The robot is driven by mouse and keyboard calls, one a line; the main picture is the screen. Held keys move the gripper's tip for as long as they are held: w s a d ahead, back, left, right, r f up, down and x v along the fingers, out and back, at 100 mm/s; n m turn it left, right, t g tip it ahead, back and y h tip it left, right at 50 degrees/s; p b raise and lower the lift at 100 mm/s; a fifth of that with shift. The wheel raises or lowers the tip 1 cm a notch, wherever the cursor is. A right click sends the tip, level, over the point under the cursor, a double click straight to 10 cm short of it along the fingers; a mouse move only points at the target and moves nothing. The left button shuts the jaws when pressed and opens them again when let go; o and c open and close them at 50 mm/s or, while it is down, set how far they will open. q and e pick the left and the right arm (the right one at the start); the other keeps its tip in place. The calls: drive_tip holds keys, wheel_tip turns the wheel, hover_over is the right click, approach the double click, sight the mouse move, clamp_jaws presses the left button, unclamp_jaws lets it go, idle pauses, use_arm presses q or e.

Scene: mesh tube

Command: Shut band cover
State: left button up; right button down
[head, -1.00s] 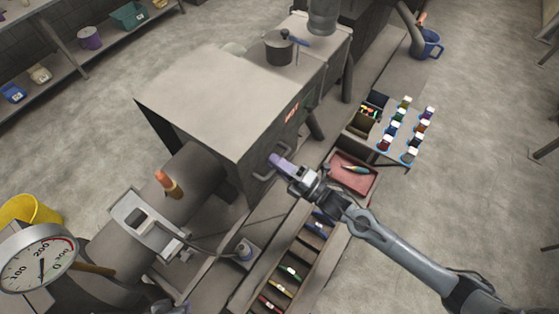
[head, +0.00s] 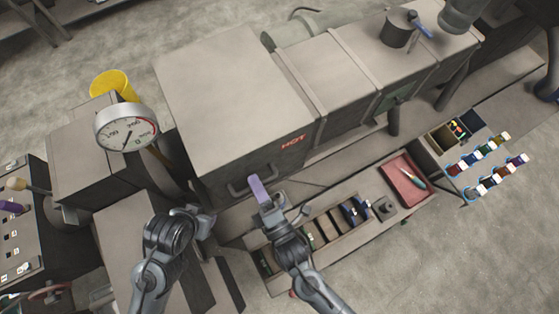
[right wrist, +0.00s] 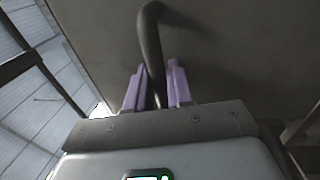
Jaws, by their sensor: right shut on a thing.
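The band cover (head: 235,75) is a large grey box-like hood with a red HOT marking on its front face. A dark bar handle (head: 238,189) stands out low on that face. My right gripper (head: 258,190), with purple fingers, is at the handle. In the right wrist view, the fingers (right wrist: 158,88) lie on both sides of the curved bar (right wrist: 149,45) and are shut on it. My left gripper (head: 205,217) is left of the handle, apart from it; its fingers are not clear. Whether the cover's lower edge is fully seated cannot be told.
A slotted tray (head: 335,222), a red tray (head: 402,184) and several small capped bottles (head: 490,165) lie along the front right. Grey floor is open beyond them.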

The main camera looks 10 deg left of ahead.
drive_tip(key=shift+s+a+r, duration=0.15)
drive_tip(key=shift+s+a, duration=0.55)
drive_tip(key=shift+a, duration=0.35)
drive_tip(key=c, duration=1.4)
unclamp_jaws()
drive_tip(key=shift+s, duration=0.1)
drive_tip(key=shift+o, duration=1.2)
drive_tip(key=shift+a, duration=0.15)
